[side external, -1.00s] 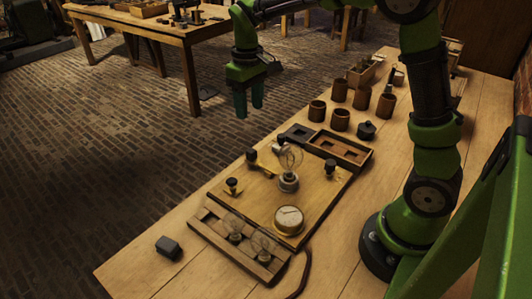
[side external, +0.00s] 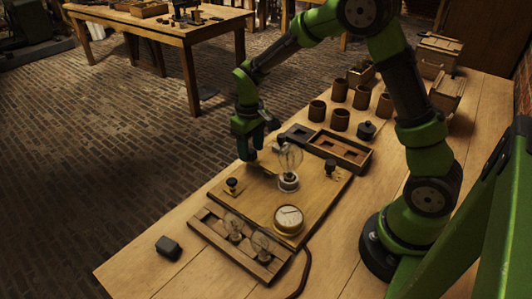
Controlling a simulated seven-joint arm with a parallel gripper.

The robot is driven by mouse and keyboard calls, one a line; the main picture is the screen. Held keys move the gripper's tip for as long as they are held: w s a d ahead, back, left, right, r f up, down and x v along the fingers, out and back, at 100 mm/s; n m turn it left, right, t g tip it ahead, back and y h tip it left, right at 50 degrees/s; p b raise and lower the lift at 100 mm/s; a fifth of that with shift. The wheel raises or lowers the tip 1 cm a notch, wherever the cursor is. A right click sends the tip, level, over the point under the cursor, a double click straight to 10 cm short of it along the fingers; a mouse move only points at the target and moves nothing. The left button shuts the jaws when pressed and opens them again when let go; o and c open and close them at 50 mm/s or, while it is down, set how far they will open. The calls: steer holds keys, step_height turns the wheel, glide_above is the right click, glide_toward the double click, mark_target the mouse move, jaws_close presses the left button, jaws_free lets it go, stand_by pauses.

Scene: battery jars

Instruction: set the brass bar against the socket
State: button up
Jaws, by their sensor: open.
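The bulb socket (side external: 288,183) stands on the wooden board (side external: 272,207), with a clear glass bulb (side external: 290,157) upright in it. The brass bar (side external: 262,169) lies on the far left part of the board, to the left of the socket; a gap seems to show between them. Its dark knob is hidden behind my fingers. My gripper (side external: 248,154) points down over that knob end, with its jaws open around or just beside the knob; I cannot tell whether they touch it.
Two other dark knobs (side external: 232,184) (side external: 330,167) and a round gauge (side external: 289,219) stand on the board. A bulb tray (side external: 212,231) lies in front, and a compartment tray (side external: 358,162) behind. Brown jars (side external: 340,119) stand farther back. A dark block (side external: 168,247) sits at front left.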

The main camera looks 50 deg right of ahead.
mark_target(259, 164)
steer(key=shift+c, duration=0.3)
jaws_close()
steer(key=shift+s, duration=1.4)
steer(key=shift+o, duration=0.3)
jaws_free()
step_height(259, 164, up, 17)
